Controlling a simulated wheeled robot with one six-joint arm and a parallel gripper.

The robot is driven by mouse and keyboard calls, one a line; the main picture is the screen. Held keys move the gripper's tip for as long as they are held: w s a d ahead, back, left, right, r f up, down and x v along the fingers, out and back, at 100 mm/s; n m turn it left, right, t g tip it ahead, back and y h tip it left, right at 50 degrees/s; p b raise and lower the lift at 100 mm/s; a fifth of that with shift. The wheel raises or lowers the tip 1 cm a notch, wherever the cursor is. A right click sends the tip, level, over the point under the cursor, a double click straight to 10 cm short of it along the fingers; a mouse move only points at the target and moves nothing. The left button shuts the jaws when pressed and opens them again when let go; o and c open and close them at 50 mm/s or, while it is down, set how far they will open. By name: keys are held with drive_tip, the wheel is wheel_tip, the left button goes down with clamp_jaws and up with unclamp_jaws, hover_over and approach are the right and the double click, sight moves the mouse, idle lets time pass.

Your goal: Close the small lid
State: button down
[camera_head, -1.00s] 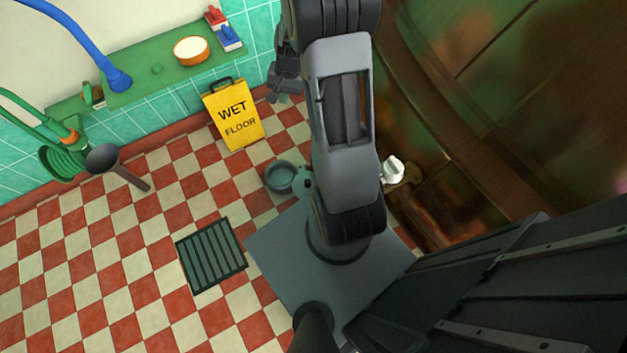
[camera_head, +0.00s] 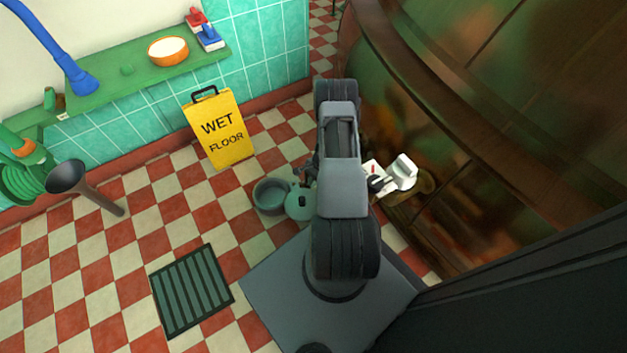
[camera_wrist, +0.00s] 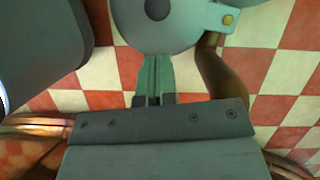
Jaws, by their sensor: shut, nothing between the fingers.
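A grey-green pot (camera_head: 268,196) stands open on the floor, left of my arm in the head view. Beside it is a round grey-green piece with a dark knob (camera_head: 300,204), which looks like the small lid swung off the pot; my arm partly covers this area. In the wrist view a grey-green disc (camera_wrist: 178,35) with a dark round centre and a yellow bolt on its tab fills the top. My gripper (camera_wrist: 157,60) is shut and empty, its green fingers pointing at the disc's near edge. I cannot tell whether they touch. In the head view my arm mostly hides the gripper.
A copper kettle wall (camera_head: 500,120) curves along the right, with a white fitting (camera_head: 403,172) near its base. A yellow wet-floor sign (camera_head: 220,130) stands behind the pot. Open tiles lie between.

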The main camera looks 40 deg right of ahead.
drive_tip(key=b, duration=0.2)
hover_over(309, 199)
drive_tip(key=shift+f, duration=2.85)
drive_tip(key=shift+r, duration=0.1)
